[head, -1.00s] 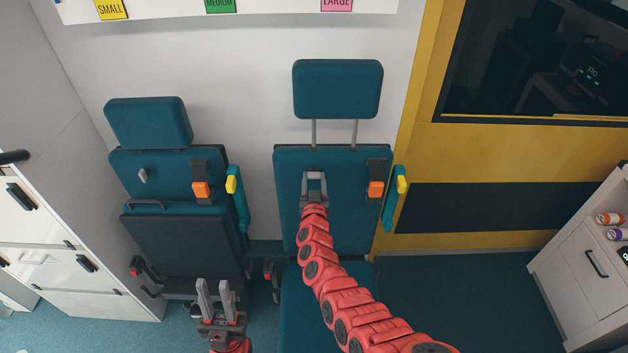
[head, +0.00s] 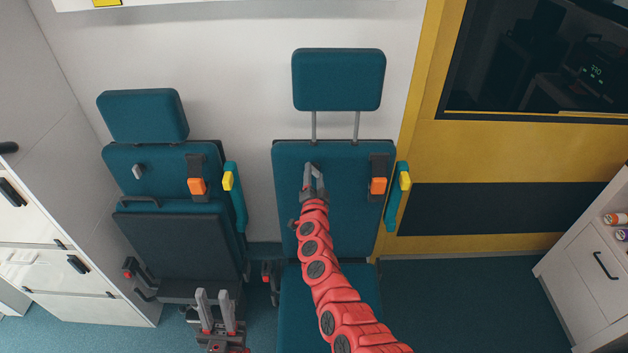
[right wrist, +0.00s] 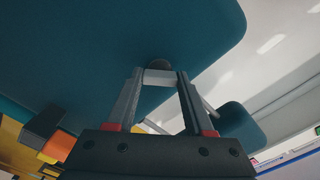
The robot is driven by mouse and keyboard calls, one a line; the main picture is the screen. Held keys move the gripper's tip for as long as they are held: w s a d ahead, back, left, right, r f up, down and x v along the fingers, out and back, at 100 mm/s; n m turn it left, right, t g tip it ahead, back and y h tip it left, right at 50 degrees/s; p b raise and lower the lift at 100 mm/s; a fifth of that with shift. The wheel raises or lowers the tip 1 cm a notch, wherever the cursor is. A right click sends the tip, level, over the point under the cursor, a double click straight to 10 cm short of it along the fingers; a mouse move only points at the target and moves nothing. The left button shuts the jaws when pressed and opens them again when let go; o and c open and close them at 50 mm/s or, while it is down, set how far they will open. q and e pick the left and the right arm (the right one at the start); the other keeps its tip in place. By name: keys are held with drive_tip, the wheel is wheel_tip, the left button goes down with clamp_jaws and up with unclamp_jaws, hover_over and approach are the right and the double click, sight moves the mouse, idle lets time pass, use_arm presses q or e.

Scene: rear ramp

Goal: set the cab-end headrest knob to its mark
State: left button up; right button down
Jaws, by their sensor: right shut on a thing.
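The right seat has a teal backrest (head: 345,215) and a headrest (head: 338,80) raised above it on two grey posts. My right gripper (head: 313,180) is at the upper left of this backrest. It is shut on a small dark round knob (right wrist: 158,64), which shows between the fingertips in the right wrist view; the gripper hides it in the head view. No mark on the knob can be made out. My left gripper (head: 215,308) is open and empty, low in front of the left seat.
The left seat (head: 170,235) has its own headrest (head: 143,116) and a grey knob (head: 138,171). Orange buckles (head: 378,186) and yellow-tipped armrests (head: 396,195) flank the backrests. White cabinets stand at the left (head: 75,290) and right (head: 590,280). Floor at the right is clear.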

drive_tip(key=m+b, duration=0.1)
drive_tip(key=m, duration=0.2)
drive_tip(key=m+b, duration=0.1)
drive_tip(key=shift+f+m+b, duration=0.25)
drive_tip(key=shift+m+b, duration=0.05)
drive_tip(key=shift+r+m+b, duration=0.15)
drive_tip(key=shift+m+b, duration=0.65)
drive_tip(key=shift+m, duration=0.8)
drive_tip(key=shift+c, duration=1.4)
unclamp_jaws()
drive_tip(key=shift+s+r, duration=0.1)
drive_tip(key=shift+s, duration=0.05)
drive_tip(key=s+b, duration=0.1)
drive_tip(key=s, duration=1.6)
drive_tip(key=shift+d, duration=0.1)
